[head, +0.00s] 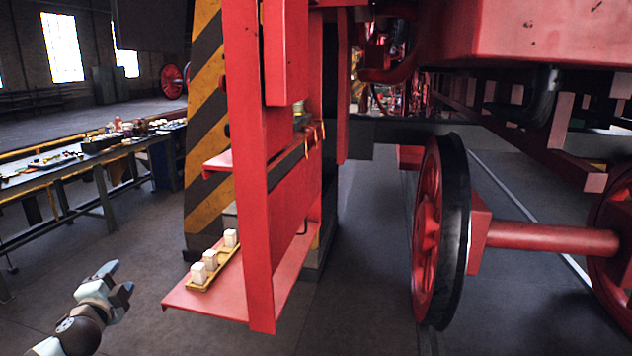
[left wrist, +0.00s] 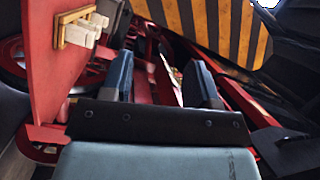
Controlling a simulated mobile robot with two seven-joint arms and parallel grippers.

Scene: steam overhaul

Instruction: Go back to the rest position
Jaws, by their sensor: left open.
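My left gripper (head: 118,282) is at the lower left of the head view, left of the red step (head: 225,298) and apart from it. In the left wrist view its two fingers (left wrist: 163,85) stand apart with nothing between them. A yellow tray (head: 222,270) with white blocks (head: 211,260) sits on the red step; the tray (left wrist: 62,32) and blocks (left wrist: 82,30) also show at the upper left of the left wrist view. My right gripper is in neither view.
A red upright (head: 252,200) rises from the step, with a striped yellow and black column (head: 205,130) behind it. Red wheels (head: 428,230) and an axle (head: 545,237) stand at the right. A cluttered workbench (head: 60,178) is at the left. Open floor (head: 150,240) lies between bench and step.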

